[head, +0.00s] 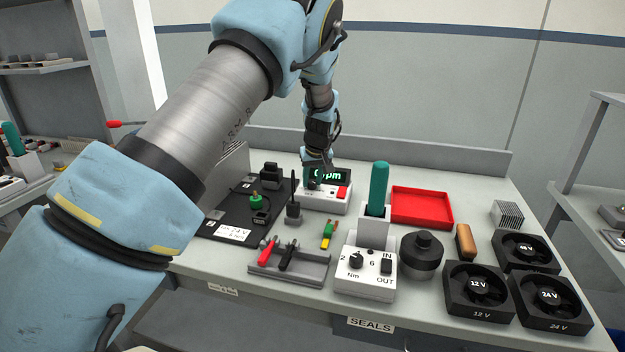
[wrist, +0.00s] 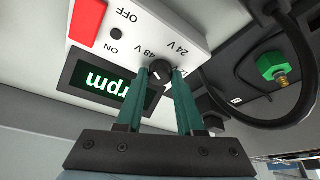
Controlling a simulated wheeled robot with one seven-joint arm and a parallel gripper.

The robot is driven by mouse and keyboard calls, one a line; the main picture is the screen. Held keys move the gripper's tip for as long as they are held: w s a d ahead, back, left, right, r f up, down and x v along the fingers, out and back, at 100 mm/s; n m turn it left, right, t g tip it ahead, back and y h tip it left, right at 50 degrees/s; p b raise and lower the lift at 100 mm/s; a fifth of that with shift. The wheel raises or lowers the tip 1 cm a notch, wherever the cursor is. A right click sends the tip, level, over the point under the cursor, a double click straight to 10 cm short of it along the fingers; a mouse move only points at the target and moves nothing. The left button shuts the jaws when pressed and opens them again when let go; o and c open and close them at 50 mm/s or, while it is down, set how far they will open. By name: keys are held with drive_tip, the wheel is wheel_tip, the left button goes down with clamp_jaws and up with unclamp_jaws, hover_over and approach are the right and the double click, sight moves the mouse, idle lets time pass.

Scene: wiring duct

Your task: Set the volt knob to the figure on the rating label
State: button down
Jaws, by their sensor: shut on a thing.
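The white supply box (head: 338,200) stands at the back of the bench, with a green rpm display (head: 330,174) and a red rocker switch (head: 342,191). In the wrist view its black volt knob (wrist: 158,73) sits between the marks 48 V (wrist: 152,52) and 24 V (wrist: 182,48). My gripper (wrist: 161,75) is shut on the knob, one teal fingertip on each side. The knob's pale pointer line is small, and I cannot tell which figure it points to. A white label (head: 233,234) lies on the black board; its print is too small to read.
The black board (head: 212,225) with a green fitting (head: 256,201) lies left of the box. A black cable (wrist: 300,70) loops close to my gripper. A red tray (head: 422,222), a torque tester (head: 364,283) and fans marked 12 V (head: 480,314) and 24 V (head: 551,323) stand to the right.

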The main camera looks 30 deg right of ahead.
drive_tip(key=shift+m+b, duration=0.3)
drive_tip(key=shift+b, duration=0.05)
drive_tip(key=shift+a+f+m+h+b, duration=0.15)
drive_tip(key=shift+m+h+b, duration=0.25)
drive_tip(key=shift+m+b, duration=0.2)
drive_tip(key=m+h+b, duration=0.1)
drive_tip(key=m+b, duration=0.1)
drive_tip(key=m, duration=0.1)
drive_tip(key=shift+w+g, duration=0.15)
drive_tip(key=shift+g, duration=0.15)
drive_tip(key=m+g+h+b, duration=0.1)
drive_tip(key=m, duration=0.3)
drive_tip(key=shift+a, duration=0.1)
drive_tip(key=shift+m+g+h, duration=0.3)
drive_tip(key=shift+m+g, duration=0.3)
drive_tip(key=shift+m, duration=0.8)
drive_tip(key=c, duration=0.5)
unclamp_jaws()
drive_tip(key=shift+c, duration=0.2)
